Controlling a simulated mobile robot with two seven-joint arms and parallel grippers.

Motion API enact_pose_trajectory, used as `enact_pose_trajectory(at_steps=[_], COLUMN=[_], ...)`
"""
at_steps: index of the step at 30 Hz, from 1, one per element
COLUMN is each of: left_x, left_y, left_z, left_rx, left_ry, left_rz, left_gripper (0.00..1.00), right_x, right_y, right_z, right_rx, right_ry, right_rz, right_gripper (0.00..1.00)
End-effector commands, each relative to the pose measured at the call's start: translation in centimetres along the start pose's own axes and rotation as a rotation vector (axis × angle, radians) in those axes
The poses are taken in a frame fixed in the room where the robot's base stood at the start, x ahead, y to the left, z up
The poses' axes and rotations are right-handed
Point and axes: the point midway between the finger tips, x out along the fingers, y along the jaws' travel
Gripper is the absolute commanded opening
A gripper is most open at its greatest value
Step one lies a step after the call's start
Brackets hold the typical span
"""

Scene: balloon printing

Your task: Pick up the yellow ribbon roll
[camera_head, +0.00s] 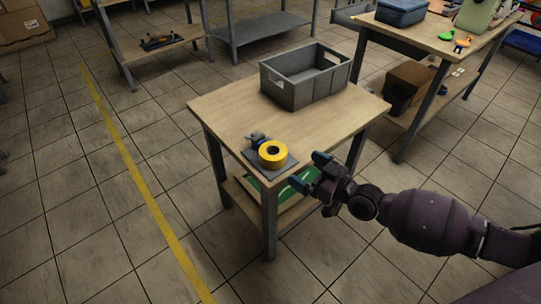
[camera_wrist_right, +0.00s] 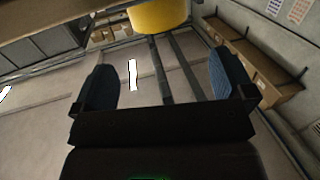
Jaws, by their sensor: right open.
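The yellow ribbon roll (camera_head: 272,154) sits on a small dark plate (camera_head: 285,165) at the near corner of the wooden table (camera_head: 225,107). A small dark object (camera_head: 256,138) is just behind it. My right gripper (camera_head: 309,170) is to the right of the roll, beside the table's near edge, apart from the roll. In the right wrist view the gripper (camera_wrist_right: 165,85) is open and empty, with its two blue-padded fingers apart. Part of the yellow roll (camera_wrist_right: 158,14) shows at the top of that view, beyond the fingertips. My left gripper is not in view.
A grey crate (camera_head: 306,88) stands at the back of the table. A green item (camera_head: 290,185) lies on the shelf below. Another table (camera_head: 425,42) at the right holds a blue bin (camera_head: 402,12). Open tiled floor with a yellow line (camera_head: 135,172) is at the left.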

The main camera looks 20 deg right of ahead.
Motion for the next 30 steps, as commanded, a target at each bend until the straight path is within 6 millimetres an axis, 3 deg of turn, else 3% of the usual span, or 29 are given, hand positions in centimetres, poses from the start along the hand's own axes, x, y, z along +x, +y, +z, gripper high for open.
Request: enact_pose_trajectory(at_steps=[9,19,24,30], left_x=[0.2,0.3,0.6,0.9], left_y=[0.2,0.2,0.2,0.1], left_z=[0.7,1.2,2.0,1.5], left_rx=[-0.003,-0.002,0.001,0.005], left_ry=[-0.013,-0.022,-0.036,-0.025], left_rz=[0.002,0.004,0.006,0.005], left_gripper=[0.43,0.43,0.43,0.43], right_x=[4.2,6.5,8.8,10.6], right_y=[0.1,0.1,0.2,0.2], right_z=[0.0,0.1,0.5,0.3], right_rx=[0.001,0.001,0.003,0.001], right_ry=[0.004,0.002,0.002,0.001], right_rz=[0.001,0.000,0.000,0.000], right_gripper=[1.00,1.00,1.00,1.00])
